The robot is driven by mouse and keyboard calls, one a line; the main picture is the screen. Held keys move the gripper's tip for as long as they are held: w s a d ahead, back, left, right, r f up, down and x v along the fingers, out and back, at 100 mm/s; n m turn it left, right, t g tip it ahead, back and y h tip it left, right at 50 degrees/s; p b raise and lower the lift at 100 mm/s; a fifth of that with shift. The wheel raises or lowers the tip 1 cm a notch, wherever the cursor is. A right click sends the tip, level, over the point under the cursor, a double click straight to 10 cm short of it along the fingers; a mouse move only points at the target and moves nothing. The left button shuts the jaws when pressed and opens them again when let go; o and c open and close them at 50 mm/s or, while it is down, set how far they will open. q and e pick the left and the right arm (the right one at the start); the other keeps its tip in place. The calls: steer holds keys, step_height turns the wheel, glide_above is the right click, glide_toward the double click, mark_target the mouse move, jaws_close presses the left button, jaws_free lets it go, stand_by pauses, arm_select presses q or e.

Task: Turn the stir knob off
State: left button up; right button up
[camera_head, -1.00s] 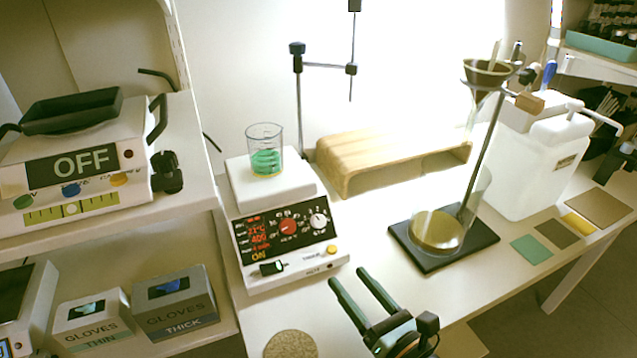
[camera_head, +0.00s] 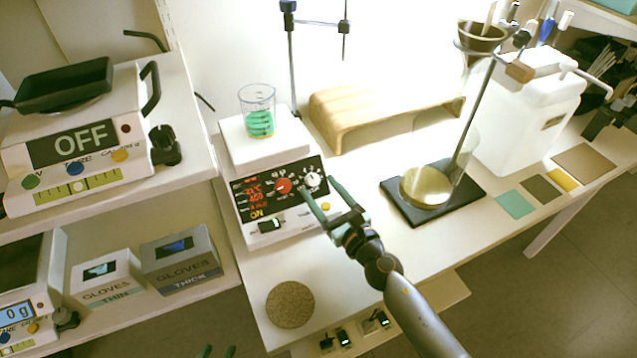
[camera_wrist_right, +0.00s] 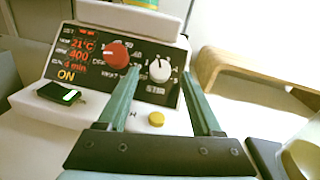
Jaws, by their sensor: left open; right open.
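The white stir knob (camera_head: 312,180) is on the front panel of the hot plate stirrer (camera_head: 237,148). In the right wrist view the knob (camera_wrist_right: 160,70) has a dial scale and the label STIR below it. My right gripper (camera_head: 318,187) is open at the panel, and its fingers (camera_wrist_right: 158,74) appear on either side of the knob. I cannot tell whether they touch it. The display (camera_wrist_right: 82,50) shows 21°C, 400, a time in minutes and ON. My left gripper (camera_head: 216,352) is open, with only its fingertips visible at the bottom edge.
A red knob (camera_wrist_right: 117,54) is just left of the stir knob. A yellow button (camera_wrist_right: 156,119) and a switch (camera_wrist_right: 61,94) are below. A beaker of green liquid (camera_head: 260,122) stands on the plate. A wooden stand (camera_head: 340,115) and filter stand base (camera_head: 455,198) are to the right.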

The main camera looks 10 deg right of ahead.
steer(key=shift+x, duration=0.9)
jaws_close()
